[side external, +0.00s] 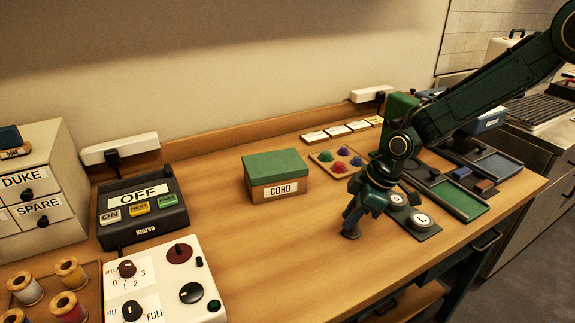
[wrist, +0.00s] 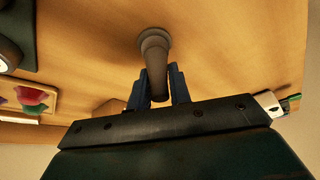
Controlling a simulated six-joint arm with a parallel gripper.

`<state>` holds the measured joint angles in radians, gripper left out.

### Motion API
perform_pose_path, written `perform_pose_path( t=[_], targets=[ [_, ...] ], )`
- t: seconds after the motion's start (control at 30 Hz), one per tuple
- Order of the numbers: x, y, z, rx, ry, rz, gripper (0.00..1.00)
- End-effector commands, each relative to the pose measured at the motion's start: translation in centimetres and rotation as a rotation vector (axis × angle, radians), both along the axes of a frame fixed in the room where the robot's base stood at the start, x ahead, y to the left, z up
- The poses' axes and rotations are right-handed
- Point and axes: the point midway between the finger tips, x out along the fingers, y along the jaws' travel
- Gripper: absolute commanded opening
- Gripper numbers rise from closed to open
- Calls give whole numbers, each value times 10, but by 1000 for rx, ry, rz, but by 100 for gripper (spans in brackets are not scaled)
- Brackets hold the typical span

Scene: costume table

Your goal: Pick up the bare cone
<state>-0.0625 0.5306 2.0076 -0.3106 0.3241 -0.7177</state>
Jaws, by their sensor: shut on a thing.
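The bare cone (wrist: 155,50) is a dull grey-brown tapered piece with a wider flared end. In the wrist view it is between the two blue fingers of my gripper (wrist: 155,86), which is shut on it near its narrow end. In the side view my gripper (side external: 355,214) points down over the right part of the table. The cone's flared end (side external: 351,235) shows just below the fingers; the rest of it is mostly hidden. I cannot tell whether the flared end touches the wood.
Round pads marked with letters (side external: 422,220) and a green tray (side external: 455,200) lie right of my gripper. A wooden tray of coloured pieces (side external: 322,156) is behind. The CORD box (side external: 276,178) stands to the left. Bare table (side external: 270,240) lies between it and the control panel (side external: 160,285).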

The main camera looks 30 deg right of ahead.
Motion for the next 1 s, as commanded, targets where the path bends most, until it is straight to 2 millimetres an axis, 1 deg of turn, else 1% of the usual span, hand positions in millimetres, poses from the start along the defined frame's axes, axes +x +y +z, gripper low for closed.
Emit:
perform_pose_path(
  t=[0.33,0.53,0.67,0.77,1.0],
  targets=[
    [0,0,3,0,-1,0,0],
    [1,0,16,1,-2,1,0],
    [1,0,33,1,-6,-1,0],
    [1,0,51,0,-5,-1,0],
    [1,0,103,0,-6,-1,0]
  ],
)
